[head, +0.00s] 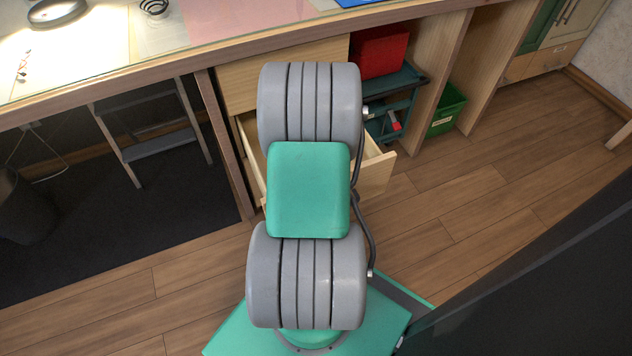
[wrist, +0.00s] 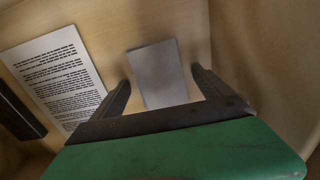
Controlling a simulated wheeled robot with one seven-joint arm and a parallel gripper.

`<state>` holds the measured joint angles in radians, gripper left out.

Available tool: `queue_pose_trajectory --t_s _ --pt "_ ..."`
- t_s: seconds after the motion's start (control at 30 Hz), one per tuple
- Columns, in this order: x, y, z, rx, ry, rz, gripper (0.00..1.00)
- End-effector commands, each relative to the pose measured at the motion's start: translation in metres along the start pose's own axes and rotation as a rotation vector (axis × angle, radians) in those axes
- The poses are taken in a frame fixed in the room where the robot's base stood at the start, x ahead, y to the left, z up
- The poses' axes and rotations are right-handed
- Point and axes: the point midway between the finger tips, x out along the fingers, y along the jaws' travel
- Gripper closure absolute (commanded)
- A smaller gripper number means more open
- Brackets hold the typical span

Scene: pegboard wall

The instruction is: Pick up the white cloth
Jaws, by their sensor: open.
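A flat, pale grey rectangle (wrist: 155,62) lies on the drawer floor in the wrist view. It may be the white cloth in shade, but I cannot tell for sure. My gripper (wrist: 160,77) is open, with its two dark fingers on either side of the rectangle's near part as seen from the wrist. Nothing is held between them, and the gap in height to the rectangle is unclear. In the head view my own arm hides the gripper and most of the open wooden drawer (head: 377,176).
A white printed sheet (wrist: 58,75) lies left of the grey rectangle, with a dark object (wrist: 18,112) farther left. The drawer wall (wrist: 262,65) is close on the right. A red box (head: 380,52) and a green bin (head: 446,110) stand under the desk.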

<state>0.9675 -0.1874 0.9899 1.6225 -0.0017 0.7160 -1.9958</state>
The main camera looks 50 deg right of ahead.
Motion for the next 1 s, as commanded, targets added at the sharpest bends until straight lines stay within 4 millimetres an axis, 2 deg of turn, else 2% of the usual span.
queue_pose_trajectory --t_s 0.07,0.83,1.0 --pt "-0.0013 0.0001 0.0000 0.000 0.000 0.000 0.11" --pt "-0.0014 0.0000 -0.0003 0.000 0.000 0.000 0.74" --pt "-0.0015 0.0001 -0.0003 0.000 0.000 0.000 0.76"
